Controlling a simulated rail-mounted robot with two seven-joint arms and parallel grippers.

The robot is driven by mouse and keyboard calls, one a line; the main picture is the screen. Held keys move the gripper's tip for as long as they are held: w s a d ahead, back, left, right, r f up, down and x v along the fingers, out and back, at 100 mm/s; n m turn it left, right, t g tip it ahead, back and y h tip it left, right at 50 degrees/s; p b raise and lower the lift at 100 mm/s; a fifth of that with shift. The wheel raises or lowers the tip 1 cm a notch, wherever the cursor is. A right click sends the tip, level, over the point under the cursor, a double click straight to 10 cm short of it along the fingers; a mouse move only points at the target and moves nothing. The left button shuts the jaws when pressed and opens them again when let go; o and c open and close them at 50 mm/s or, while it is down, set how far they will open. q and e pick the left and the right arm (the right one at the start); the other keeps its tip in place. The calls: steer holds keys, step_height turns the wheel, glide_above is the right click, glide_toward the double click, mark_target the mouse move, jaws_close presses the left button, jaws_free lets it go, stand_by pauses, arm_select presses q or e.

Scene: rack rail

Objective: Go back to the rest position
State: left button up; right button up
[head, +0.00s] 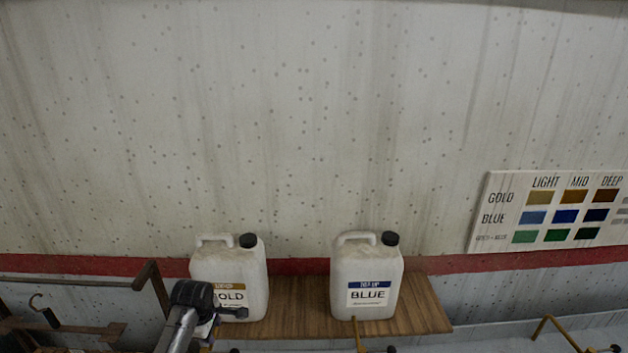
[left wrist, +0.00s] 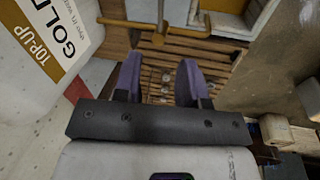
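My left arm comes up from the bottom of the head view, and my left gripper (head: 236,313) is in front of the lower part of the GOLD jug (head: 238,268), hiding some of its label. In the left wrist view my left gripper (left wrist: 158,80) has its two purple fingers apart, with nothing between them. The GOLD jug's label (left wrist: 58,38) is close by on the left there. My right gripper is not in view.
The white BLUE jug (head: 368,275) stands beside the GOLD jug on a wooden shelf (head: 425,308). A colour chart (head: 550,215) hangs on the wall at right. A dark metal bracket (head: 150,275) and a hook (head: 40,305) are at left. A yellow rod (left wrist: 158,28) lies ahead of the fingers.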

arm_select(q)
step_height(320, 180, up, 18)
steer(key=w+d+m+t+y, duration=0.1)
steer(key=m+t, duration=0.2)
steer(key=m, duration=0.4)
steer(key=d+f+m+t, duration=0.1)
steer(key=d+m+t, duration=0.15)
steer(key=m, duration=0.55)
steer(key=s+d+r+m+t, duration=0.3)
steer(key=s+r+m+t, duration=0.1)
steer(key=s, duration=0.3)
steer(key=s+d+f+g+p, duration=0.1)
steer(key=s+f+g, duration=0.1)
steer(key=s+f, duration=0.6)
steer(key=s+f+g+h, duration=0.1)
steer(key=s+f+g, duration=0.2)
steer(key=s+f, duration=0.6)
steer(key=s+d+f+g+p, duration=0.1)
steer(key=s+f+g, duration=0.2)
steer(key=s+f, duration=0.6)
steer(key=s, duration=1.4)
steer(key=shift+s+d+f+p, duration=0.2)
steer(key=shift+s+d+p, duration=0.05)
steer(key=shift+d+p, duration=0.1)
